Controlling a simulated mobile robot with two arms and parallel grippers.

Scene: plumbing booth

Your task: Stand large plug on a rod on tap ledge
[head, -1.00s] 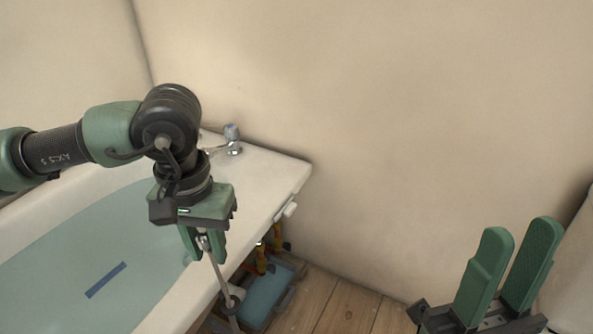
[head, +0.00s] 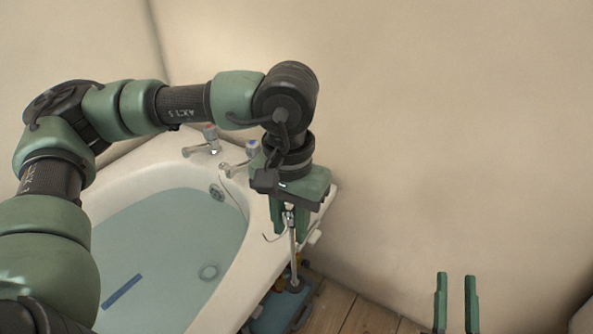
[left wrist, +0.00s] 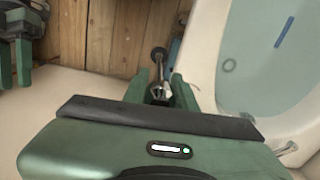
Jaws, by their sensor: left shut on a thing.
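My left gripper (head: 289,230) is shut on the upper part of the large plug on a rod (head: 293,262). The metal rod hangs down from the fingers, slightly tilted, with a dark round plug at its lower end. It also shows between the fingers in the left wrist view (left wrist: 158,68). The tap ledge (head: 172,157) is the white rim at the bath's far end, with two taps. My left gripper is at the right of the ledge, over the bath's outer side, and hides part of the rim. My right gripper (head: 456,279) is open and empty at the lower right.
The red-marked tap (head: 208,138) and blue-marked tap (head: 245,158) stand on the ledge. A blue tray (head: 272,316) sits on the wooden floor below the rod. The wall rises behind.

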